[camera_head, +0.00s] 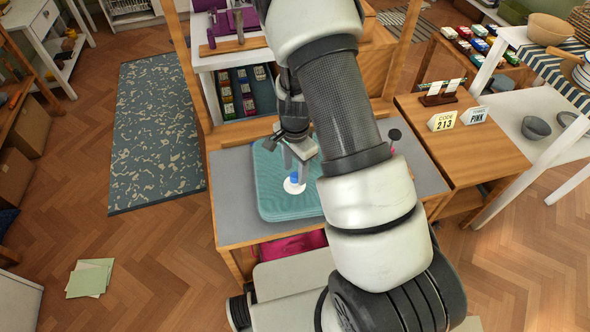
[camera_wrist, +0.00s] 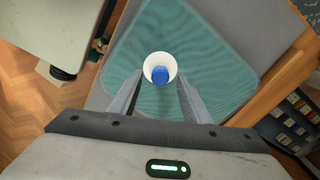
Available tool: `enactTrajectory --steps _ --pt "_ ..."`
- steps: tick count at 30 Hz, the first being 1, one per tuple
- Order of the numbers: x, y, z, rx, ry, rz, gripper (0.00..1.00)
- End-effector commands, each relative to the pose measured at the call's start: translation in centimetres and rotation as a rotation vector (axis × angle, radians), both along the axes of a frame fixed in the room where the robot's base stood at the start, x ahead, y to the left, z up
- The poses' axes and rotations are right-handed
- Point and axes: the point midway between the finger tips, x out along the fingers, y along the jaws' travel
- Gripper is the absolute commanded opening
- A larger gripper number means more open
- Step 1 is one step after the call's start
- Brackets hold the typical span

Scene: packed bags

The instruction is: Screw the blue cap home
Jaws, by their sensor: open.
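The blue cap (camera_wrist: 160,74) shows from above in the wrist view, over a white round piece (camera_wrist: 151,59) that looks like a bottle or base. In the head view the blue cap (camera_head: 294,178) sits at the white round piece (camera_head: 294,187), on a teal tray or mat (camera_head: 270,205). My gripper (camera_wrist: 157,88) is open, with one finger on each side of the cap and a gap to it. In the head view my gripper (camera_head: 302,165) is just over the cap. Whether the cap is seated or tilted cannot be told.
The teal mat lies on a grey tabletop (camera_head: 232,190) with a wooden edge. A dark round object (camera_head: 394,135) is near the tabletop's right edge. The mat around the cap is clear.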

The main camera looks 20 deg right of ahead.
Motion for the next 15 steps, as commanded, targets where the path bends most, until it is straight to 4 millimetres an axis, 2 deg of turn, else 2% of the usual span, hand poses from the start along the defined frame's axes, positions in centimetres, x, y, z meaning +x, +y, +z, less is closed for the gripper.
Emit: enactTrajectory --steps 1,15 --pt "0.1 0.1 1.2 0.000 -0.004 0.001 0.44" --pt "0.1 0.1 12.4 0.001 -0.005 0.001 0.44"
